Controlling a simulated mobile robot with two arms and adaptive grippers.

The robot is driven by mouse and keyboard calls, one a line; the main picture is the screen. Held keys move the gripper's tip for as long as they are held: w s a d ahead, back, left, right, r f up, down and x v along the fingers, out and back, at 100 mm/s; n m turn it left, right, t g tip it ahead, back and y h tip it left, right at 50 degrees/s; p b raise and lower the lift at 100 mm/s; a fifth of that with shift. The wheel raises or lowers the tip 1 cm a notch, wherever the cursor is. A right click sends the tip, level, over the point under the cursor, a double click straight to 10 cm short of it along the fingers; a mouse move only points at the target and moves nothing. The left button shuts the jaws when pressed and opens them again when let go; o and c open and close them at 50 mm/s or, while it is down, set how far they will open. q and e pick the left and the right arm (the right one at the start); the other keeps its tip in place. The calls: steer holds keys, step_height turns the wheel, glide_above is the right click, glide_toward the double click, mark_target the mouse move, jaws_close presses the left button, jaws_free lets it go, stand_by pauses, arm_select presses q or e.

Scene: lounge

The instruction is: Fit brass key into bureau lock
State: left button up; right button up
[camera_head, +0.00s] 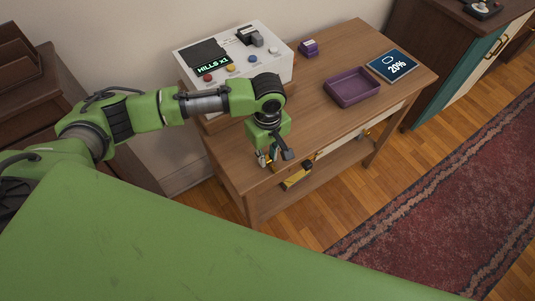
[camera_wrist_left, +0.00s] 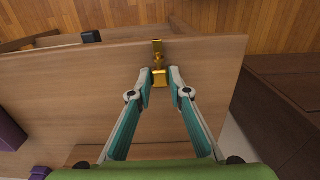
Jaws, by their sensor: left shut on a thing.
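My left gripper (camera_head: 269,160) is over the front left part of the wooden table (camera_head: 225,151), pointing down. In the left wrist view its fingertips (camera_wrist_left: 160,76) are shut on the brass key (camera_wrist_left: 160,81). The key's golden length reaches away from the fingers towards the table's edge and ends in a wider flat piece near that edge. I cannot tell whether this far piece touches anything. In the head view the key is mostly hidden by the fingers. I cannot make out the bureau lock for certain. My right gripper is not in view.
A white console box (camera_head: 265,42) stands at the back of the table. A purple tray (camera_head: 352,99), small purple object (camera_head: 308,48) and dark card (camera_head: 391,66) lie to the right. A yellow-black object (camera_head: 297,178) is below the tabletop. A teal-and-cream cabinet (camera_head: 449,83) stands at right.

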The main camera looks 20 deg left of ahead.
mark_target(268, 159)
arm_select(q)
steer(key=shift+f, duration=0.1)
steer(key=o, duration=0.9)
step_height(268, 159, up, 12)
steer(key=shift+d, duration=0.1)
stand_by(0.4)
